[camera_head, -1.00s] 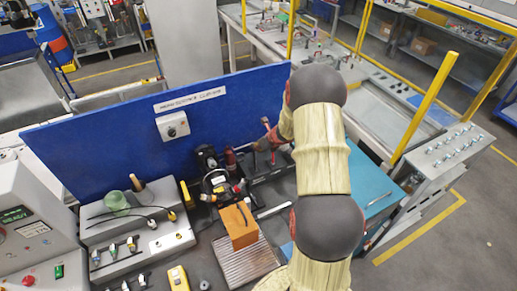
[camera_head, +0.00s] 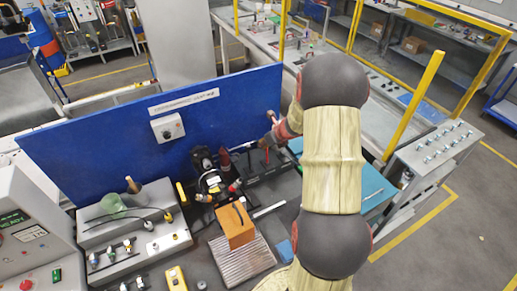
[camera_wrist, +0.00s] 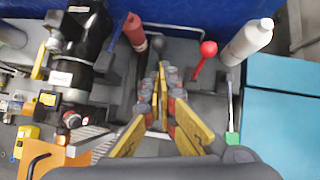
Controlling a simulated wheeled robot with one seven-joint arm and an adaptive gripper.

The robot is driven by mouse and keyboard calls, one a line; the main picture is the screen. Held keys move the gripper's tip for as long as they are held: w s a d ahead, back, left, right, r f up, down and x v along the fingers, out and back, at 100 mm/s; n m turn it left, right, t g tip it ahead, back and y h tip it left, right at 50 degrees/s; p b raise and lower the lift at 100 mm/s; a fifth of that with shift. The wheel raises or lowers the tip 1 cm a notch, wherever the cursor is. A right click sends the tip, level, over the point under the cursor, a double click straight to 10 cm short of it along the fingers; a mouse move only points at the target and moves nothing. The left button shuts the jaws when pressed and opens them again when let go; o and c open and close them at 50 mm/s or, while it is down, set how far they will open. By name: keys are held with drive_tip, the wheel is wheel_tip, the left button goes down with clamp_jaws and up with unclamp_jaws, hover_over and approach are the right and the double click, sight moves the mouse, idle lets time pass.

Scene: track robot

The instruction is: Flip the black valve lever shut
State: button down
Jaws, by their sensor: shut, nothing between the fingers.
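My gripper (camera_wrist: 168,72) is shut and empty in the wrist view, pointing down over a dark grey fixture on the bench. Just beyond its fingertips is a dark round knob (camera_wrist: 157,43), which looks like the end of the black lever; its shaft and angle are unclear. I cannot tell whether the fingers touch it. A red-knobbed lever (camera_wrist: 208,50) stands to the right of the fingertips.
A black device (camera_wrist: 82,52) and a red cylinder (camera_wrist: 135,33) stand left of the fingers. A white bottle (camera_wrist: 247,42) and teal box (camera_wrist: 285,105) are to the right. An orange block (camera_head: 236,226) lies nearer. The blue panel (camera_head: 110,135) closes the back.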

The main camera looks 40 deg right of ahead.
drive_tip(key=shift+v, duration=1.5)
drive_tip(key=shift+a+r, duration=0.1)
drive_tip(key=shift+r, duration=0.05)
drive_tip(key=shift+w, duration=0.1)
